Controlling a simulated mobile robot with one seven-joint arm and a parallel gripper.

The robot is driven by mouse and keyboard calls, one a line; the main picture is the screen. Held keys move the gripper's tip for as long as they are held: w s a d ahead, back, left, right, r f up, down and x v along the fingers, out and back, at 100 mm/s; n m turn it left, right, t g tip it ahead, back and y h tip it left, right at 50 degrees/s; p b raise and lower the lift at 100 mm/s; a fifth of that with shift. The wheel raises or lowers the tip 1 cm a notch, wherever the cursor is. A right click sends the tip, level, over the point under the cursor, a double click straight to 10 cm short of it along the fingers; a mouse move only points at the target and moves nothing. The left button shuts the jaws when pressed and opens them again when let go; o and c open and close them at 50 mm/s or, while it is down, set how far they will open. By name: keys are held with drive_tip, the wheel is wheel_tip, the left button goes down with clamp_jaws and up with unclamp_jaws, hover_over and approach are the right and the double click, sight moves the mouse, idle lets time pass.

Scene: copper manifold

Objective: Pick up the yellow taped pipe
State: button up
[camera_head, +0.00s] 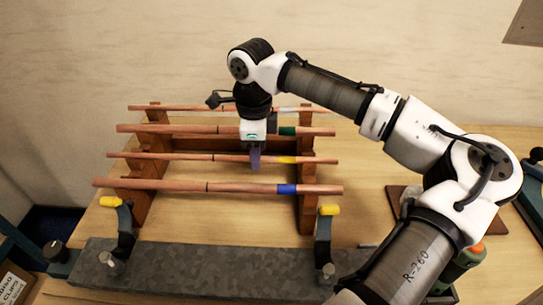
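The yellow taped pipe (220,157) is a copper pipe with a yellow band right of its middle. It lies level across a wooden rack (305,205), third from the back. My gripper (256,158) points down from above at this pipe, just left of the yellow band. A bluish-purple finger overlaps the pipe in the picture. I cannot tell whether it touches the pipe or whether the fingers are apart. The pipe appears to rest on the rack.
Other copper pipes lie parallel: a green-banded one (180,129) behind, a pale-banded one (180,108) farthest back, a blue-banded one (180,187) in front. A grey metal bar (200,272) with two yellow-tipped clamps (325,235) crosses the front. Bare tabletop (360,170) shows right of the rack.

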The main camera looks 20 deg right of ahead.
clamp_jaws()
idle(1.4)
